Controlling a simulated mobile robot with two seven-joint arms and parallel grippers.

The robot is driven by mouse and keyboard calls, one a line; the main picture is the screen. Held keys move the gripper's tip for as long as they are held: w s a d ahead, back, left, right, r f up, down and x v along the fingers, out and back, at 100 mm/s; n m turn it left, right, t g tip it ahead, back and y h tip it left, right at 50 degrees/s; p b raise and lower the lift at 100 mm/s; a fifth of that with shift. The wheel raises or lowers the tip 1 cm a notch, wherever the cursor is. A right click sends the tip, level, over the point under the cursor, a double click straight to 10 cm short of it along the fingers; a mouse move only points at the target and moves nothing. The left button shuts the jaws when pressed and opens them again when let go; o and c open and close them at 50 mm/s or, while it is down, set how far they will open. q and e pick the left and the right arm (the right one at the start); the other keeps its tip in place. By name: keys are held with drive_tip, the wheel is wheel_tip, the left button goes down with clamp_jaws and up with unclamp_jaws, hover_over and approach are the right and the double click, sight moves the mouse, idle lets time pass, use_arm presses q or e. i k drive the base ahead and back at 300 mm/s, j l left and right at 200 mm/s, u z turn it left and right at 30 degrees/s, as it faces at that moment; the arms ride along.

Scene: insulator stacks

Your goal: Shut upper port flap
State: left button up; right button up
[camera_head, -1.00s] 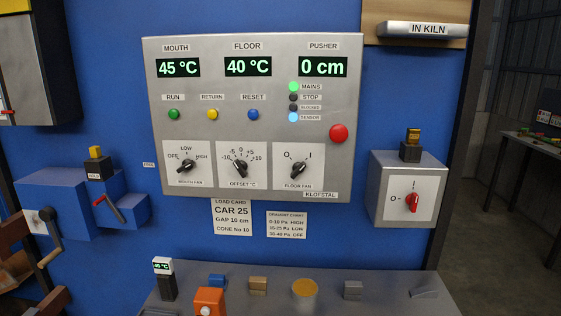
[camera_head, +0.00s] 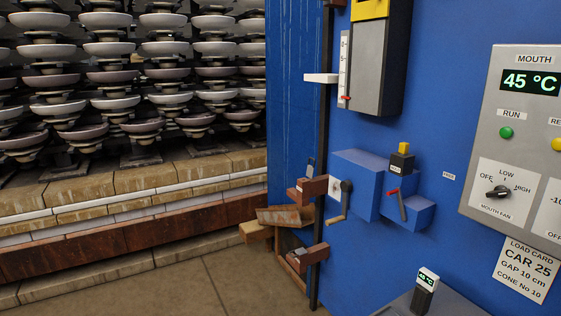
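Two rust-brown port-like fittings stick out from the edge of the blue wall, one above the other. The upper port (camera_head: 309,188) has a small grey flap-like piece (camera_head: 311,167) standing up at its top. The lower port (camera_head: 312,256) has a grey piece lying lower against it. I cannot tell for certain which part is the upper port flap. Neither of my grippers is in view.
Insulator stacks (camera_head: 110,102) on a brick-topped car fill the left. Floor in front is clear.

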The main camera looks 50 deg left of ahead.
sight(310, 171)
drive_tip(key=u, duration=1.3)
drive_tip(key=i+j, duration=0.3)
drive_tip(key=i+j+z, duration=0.15)
drive_tip(key=i+j, duration=0.4)
drive_tip(key=j, duration=0.15)
drive_tip(key=i+j+z, duration=0.15)
drive_tip(key=i+j, duration=0.4)
drive_tip(key=j, duration=0.2)
drive_tip(key=i+j+z, duration=0.15)
drive_tip(key=j, duration=0.25)
drive_tip(key=i+j, duration=0.35)
drive_tip(key=j+z, duration=0.05)
